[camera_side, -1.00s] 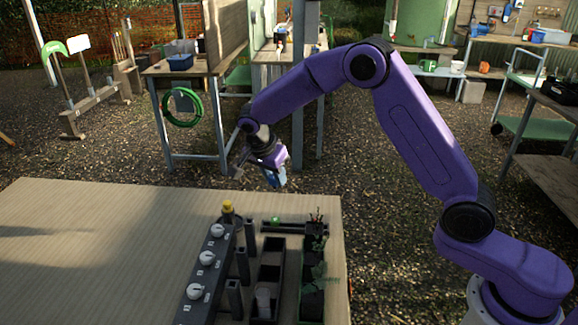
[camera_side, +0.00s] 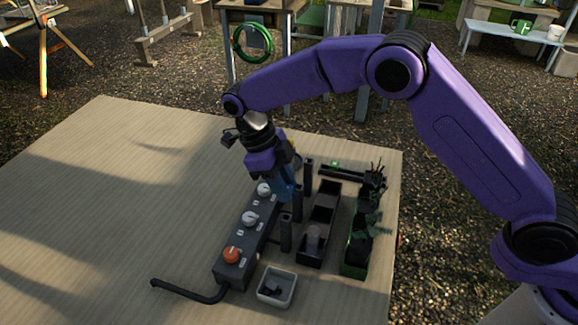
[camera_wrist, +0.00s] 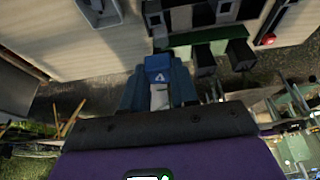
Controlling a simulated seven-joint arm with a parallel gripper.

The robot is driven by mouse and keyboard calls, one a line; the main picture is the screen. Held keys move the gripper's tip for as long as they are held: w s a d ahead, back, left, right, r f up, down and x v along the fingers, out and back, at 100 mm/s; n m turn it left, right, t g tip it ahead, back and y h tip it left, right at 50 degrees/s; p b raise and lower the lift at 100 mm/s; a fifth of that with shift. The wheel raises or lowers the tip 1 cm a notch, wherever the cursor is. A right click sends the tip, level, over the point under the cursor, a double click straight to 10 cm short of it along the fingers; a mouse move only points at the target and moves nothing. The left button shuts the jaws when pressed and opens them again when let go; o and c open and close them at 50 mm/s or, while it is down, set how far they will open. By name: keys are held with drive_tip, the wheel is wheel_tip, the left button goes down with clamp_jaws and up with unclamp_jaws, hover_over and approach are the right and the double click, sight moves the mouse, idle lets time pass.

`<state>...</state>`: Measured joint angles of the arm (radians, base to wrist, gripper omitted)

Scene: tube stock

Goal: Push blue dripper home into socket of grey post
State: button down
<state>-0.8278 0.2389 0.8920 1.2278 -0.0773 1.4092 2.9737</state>
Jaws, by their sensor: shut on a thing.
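The blue dripper (camera_wrist: 157,66), with a white mark on its face, shows in the wrist view between the two blue fingers of my gripper (camera_wrist: 158,85). My gripper is shut on it. In the side view my gripper (camera_side: 286,190) points down beside the row of dark grey posts, close to the middle post (camera_side: 297,204). The other posts are a far one (camera_side: 308,176) and a near one (camera_side: 286,233). The fingers hide most of the dripper in the side view. I cannot tell which post is meant, or whether the dripper touches one.
A dark manifold box (camera_side: 234,270) with white knobs and an orange knob stands left of the posts. A black divided bin (camera_side: 311,262) and a green planter (camera_side: 354,271) stand to the right. A pale tray (camera_side: 277,301) holds small black parts in front. The table's left is clear.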

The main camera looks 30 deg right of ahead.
sight(290, 218)
drive_tip(key=shift+f, duration=3.55)
drive_tip(key=shift+f, duration=0.3)
drive_tip(key=c, duration=0.8)
unclamp_jaws()
drive_tip(key=v, duration=1.2)
